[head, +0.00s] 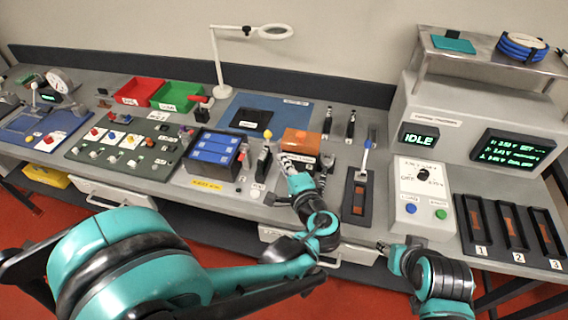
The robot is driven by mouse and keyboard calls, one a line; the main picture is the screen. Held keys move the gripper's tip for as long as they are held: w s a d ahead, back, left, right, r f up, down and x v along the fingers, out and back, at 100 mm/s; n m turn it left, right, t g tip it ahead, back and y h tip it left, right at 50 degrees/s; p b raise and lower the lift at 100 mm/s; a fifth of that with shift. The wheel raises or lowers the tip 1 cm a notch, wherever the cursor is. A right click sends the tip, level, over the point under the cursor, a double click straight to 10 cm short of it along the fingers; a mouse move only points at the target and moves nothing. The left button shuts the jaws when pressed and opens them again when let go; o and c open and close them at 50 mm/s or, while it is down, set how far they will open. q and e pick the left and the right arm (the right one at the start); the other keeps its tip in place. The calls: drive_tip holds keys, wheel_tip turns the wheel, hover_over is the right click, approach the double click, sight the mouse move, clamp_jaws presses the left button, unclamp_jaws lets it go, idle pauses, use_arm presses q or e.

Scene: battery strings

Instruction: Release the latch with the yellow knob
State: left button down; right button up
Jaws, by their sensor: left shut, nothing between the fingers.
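The yellow knob (267,134) tops a dark upright latch part (264,158) just right of the blue battery block (214,149). My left gripper (286,160) is shut and empty, a little to the right of the latch and below the knob in the picture. I see no clear contact between them. The lower part of the latch is partly hard to make out. My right gripper (383,248) is low at the bench's front edge, far from the latch; its fingers are too small to read.
An orange-brown box (301,141) stands close behind my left gripper. Red (139,91) and green (177,97) bins stand at the back.

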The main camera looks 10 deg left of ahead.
sight(269, 137)
use_arm(q)
drive_tip(key=b+x, duration=0.2)
drive_tip(key=x, duration=0.7)
drive_tip(key=shift+w+a+f+b, duration=0.15)
drive_tip(key=shift+w+f+b, duration=0.1)
drive_tip(key=shift+b, duration=0.15)
drive_tip(key=shift+w+a, duration=0.25)
drive_tip(key=shift+w, duration=0.15)
drive_tip(key=shift+r, duration=0.1)
